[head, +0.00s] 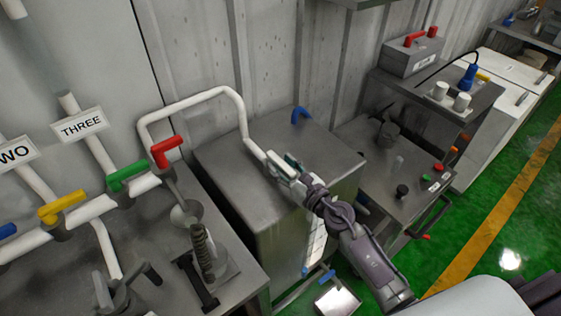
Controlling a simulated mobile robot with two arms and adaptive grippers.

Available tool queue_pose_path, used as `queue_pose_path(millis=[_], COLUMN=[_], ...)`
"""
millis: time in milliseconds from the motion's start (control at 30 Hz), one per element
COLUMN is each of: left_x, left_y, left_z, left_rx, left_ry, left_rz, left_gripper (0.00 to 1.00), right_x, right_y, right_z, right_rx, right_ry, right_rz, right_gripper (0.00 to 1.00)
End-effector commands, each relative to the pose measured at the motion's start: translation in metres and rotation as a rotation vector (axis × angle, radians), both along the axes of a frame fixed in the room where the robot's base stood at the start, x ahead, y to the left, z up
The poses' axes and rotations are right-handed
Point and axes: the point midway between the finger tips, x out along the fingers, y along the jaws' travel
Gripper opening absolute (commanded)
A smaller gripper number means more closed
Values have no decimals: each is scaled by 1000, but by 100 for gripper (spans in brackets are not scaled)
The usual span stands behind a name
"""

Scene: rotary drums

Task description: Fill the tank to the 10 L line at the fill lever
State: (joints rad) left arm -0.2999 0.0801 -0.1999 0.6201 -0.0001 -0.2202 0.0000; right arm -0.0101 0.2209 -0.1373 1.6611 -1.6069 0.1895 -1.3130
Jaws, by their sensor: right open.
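The tank (225,160) is a grey metal box in the middle of the head view. A white pipe (190,100) runs from the red lever (166,150) over to the tank's top. A blue lever (301,115) sits at the back of the tank's top. A pale gauge strip (315,245) runs down the tank's front; its level and marks are too small to read. My right gripper (281,166) is open and empty above the tank's top, near the pipe's end. My left gripper is not in view. No label shows which lever is the fill lever.
Green (128,174) and yellow (62,207) levers sit on pipes at left, near a sign reading THREE (80,125). Another blue lever (325,278) is low at the tank's front, above a tray (337,299). A bench with knobs (395,170) stands right; green floor is open beyond.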

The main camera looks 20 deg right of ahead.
Motion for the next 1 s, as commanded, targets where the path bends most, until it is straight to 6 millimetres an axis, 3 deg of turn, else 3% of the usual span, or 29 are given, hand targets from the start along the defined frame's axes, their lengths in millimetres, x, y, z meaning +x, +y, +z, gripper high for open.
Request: queue_pose_path(millis=[400, 700, 1000], left_x=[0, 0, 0], left_y=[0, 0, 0], left_z=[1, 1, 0], left_rx=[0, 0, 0], left_ry=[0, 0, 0], left_rz=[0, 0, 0], left_gripper=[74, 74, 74], right_x=[9, 9, 9], right_y=[4, 3, 3], right_z=[0, 0, 0], right_rx=[0, 0, 0], right_ry=[0, 0, 0], right_rz=[1, 1, 1], right_gripper=[48, 0, 0])
